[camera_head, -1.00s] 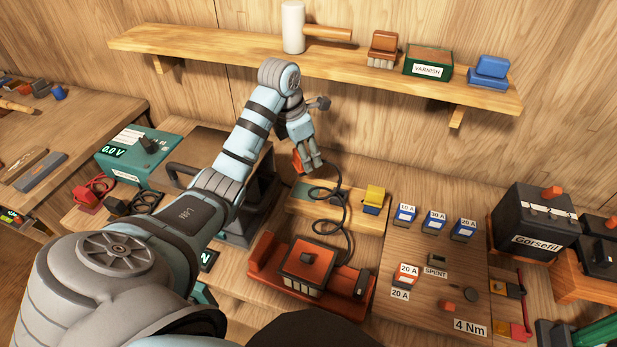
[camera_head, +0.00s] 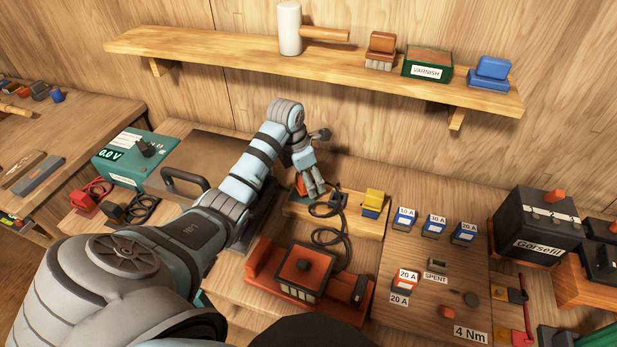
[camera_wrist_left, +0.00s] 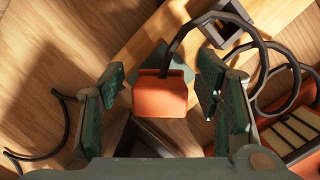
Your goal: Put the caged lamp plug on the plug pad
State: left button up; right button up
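The caged lamp (camera_head: 303,268), an orange-red body with a pale grille, lies in its red-orange holder at the front. Its dark cable (camera_head: 330,237) loops up to the orange plug (camera_head: 300,185). In the left wrist view the plug (camera_wrist_left: 160,97) sits over the green plug pad (camera_wrist_left: 150,62), which it partly covers. It appears to rest there, though its contact is hidden. My left gripper (camera_head: 313,188) points down at the pad, with fingers spread and visible gaps on both sides of the plug. My right gripper is not in view.
A wooden block (camera_head: 352,224) carries the pad, a dark socket (camera_head: 338,198) and a yellow-topped piece (camera_head: 374,202). A fuse board (camera_head: 425,260) lies to the right. A green meter box (camera_head: 135,157) stands left. A shelf (camera_head: 215,60) runs above along the wall.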

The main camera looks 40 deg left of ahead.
aim_at(299, 189)
pick_arm(q)
jog(key=shift+s, duration=0.1)
jog(key=shift+r, duration=0.25)
jog(key=p+v, duration=0.1)
jog(key=v, duration=0.8)
jog(key=shift+r, duration=0.25)
jog(key=p+v, duration=0.2)
jog(key=shift+s+r, duration=0.15)
jog(key=shift+r, duration=0.1)
